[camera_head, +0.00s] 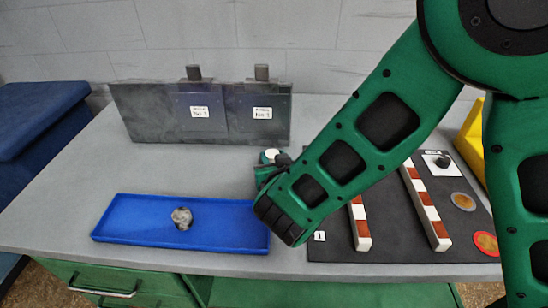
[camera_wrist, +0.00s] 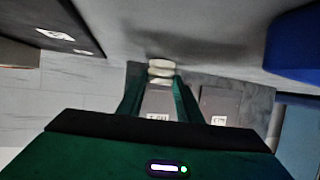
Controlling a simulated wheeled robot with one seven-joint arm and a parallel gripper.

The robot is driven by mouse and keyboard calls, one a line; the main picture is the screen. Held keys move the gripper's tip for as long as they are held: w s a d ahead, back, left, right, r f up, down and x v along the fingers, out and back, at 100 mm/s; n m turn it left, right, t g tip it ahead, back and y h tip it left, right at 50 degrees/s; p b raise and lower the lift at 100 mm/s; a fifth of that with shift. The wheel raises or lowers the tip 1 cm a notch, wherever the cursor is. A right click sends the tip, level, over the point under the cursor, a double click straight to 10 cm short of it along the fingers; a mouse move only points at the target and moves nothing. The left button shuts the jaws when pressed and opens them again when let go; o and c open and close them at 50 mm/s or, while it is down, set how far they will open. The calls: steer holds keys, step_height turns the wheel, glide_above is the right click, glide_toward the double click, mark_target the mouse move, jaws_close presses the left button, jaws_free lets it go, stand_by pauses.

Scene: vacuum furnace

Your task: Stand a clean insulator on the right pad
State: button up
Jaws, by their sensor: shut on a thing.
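My gripper (camera_wrist: 160,80) is shut on a cream-white insulator (camera_wrist: 161,65), which shows beyond the fingertips in the wrist view. In the head view my gripper (camera_head: 274,162) is mostly hidden behind my forearm, and only a small pale part of the held insulator (camera_head: 268,155) shows, over the middle of the table. A grey, stained insulator (camera_head: 181,217) is in the blue tray (camera_head: 125,230). Behind stands a dark grey upright panel (camera_head: 150,112) with two labelled sections side by side. I cannot tell for sure which surface is the right pad.
A black mat (camera_head: 385,235) on the right carries two red-and-white striped bars (camera_head: 425,207), a knob on a white plate (camera_head: 441,162) and two round discs (camera_head: 463,201). A yellow object (camera_head: 473,140) stands at the far right. The table between tray and panel is clear.

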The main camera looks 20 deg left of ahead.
steer(key=shift+f, duration=0.15)
steer(key=o, duration=1.1)
